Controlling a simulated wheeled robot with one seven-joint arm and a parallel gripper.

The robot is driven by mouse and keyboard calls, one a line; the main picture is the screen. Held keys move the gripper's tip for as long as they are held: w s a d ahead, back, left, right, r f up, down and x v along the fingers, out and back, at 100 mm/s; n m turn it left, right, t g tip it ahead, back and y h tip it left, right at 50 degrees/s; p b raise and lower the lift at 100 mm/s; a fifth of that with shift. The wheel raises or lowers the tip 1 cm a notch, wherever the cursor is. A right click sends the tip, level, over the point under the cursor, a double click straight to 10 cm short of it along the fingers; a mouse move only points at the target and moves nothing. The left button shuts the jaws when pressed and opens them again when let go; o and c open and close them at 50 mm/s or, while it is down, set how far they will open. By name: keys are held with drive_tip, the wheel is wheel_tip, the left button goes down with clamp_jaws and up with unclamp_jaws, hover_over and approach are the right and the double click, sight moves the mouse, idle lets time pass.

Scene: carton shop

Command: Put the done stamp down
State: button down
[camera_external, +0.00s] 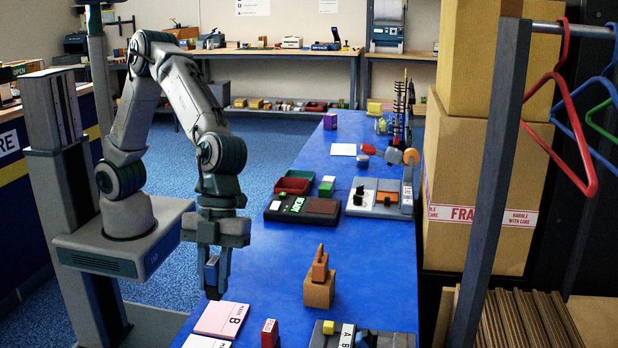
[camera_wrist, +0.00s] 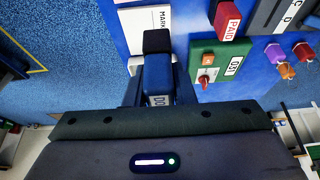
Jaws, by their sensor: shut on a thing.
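The done stamp (camera_external: 211,271) is a dark blue block held upright in my gripper (camera_external: 216,284), near the left edge of the blue table. In the wrist view the stamp (camera_wrist: 157,62) sits between the fingers, with a white label (camera_wrist: 160,100) whose visible letters start "DO". My gripper is shut on it and points down. Its underside is hidden, so I cannot tell whether it touches the table.
A pink card marked B (camera_external: 221,319) and a red stamp (camera_external: 269,334) lie in front. A brown block with an orange-brown piece on top (camera_external: 319,290) stands to the right. A dark tray (camera_external: 290,208) lies farther back. Blue tabletop (camera_external: 270,265) is bare between them.

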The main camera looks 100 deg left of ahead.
sight(212, 265)
wheel_tip(212, 265, up, 6)
drive_tip(key=shift+w+a+f, duration=0.15)
drive_tip(key=shift+f, duration=0.1)
drive_tip(key=w+a+n+t+y, duration=0.1)
drive_tip(key=w+a+n, duration=0.4)
drive_tip(key=a, duration=0.5)
drive_tip(key=w+a+n+t+y, duration=0.15)
drive_tip(key=w+a+n, duration=0.35)
drive_tip(key=a, duration=0.6)
drive_tip(key=w+a+n+t, duration=0.2)
drive_tip(key=w+a+n, duration=0.1)
drive_tip(key=w+a, duration=0.55)
drive_tip(key=shift+n+g, duration=0.25)
drive_tip(key=shift+n, duration=0.05)
drive_tip(key=w+a+f, duration=0.1)
drive_tip(key=a+f, duration=0.3)
drive_tip(key=w+a+f, duration=0.1)
drive_tip(key=a+f, duration=0.3)
drive_tip(key=w+a+f, duration=0.1)
drive_tip(key=a+f, duration=0.3)
drive_tip(key=shift+a+p, duration=0.2)
drive_tip(key=shift+p, duration=0.2)
drive_tip(key=shift+w+a+f, duration=0.15)
drive_tip(key=shift+a+f, duration=0.1)
drive_tip(key=shift+f, duration=1.85)
drive_tip(key=shift+f, duration=0.1)
